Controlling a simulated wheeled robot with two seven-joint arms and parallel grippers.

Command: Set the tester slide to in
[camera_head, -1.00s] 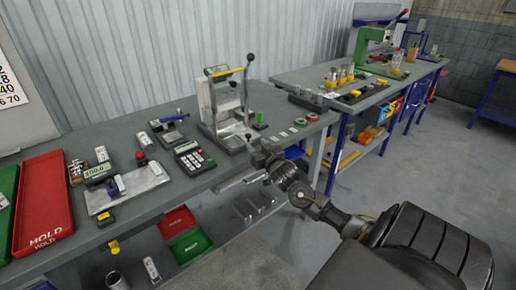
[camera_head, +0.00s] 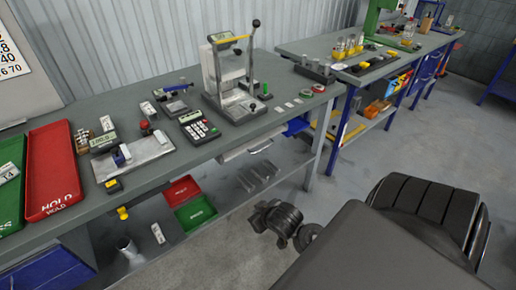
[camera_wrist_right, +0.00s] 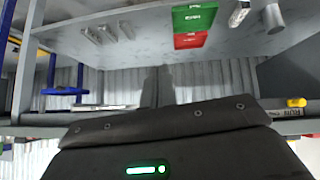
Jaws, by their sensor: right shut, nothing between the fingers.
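A tester-like stand (camera_head: 237,104) with a white back, upright posts and a black-knobbed lever (camera_head: 254,38) stands at the back of the near bench. A flat metal plate (camera_head: 148,147) with a small display (camera_head: 103,142) and a blue-and-white block (camera_head: 122,154) lies to its left. I cannot tell which of these carries the tester slide, nor its setting. My right gripper (camera_head: 264,216) is low in front of the bench, below its top and apart from everything. It is shut and empty; its fingertips are hard to make out. My left gripper is out of view.
The near bench (camera_head: 170,177) holds a keypad unit (camera_head: 198,127), a red tray (camera_head: 50,172) and a green tray (camera_head: 10,190). Red and green bins (camera_head: 183,190) sit below. A second bench (camera_head: 322,48) stands to the right. Floor around my gripper is clear.

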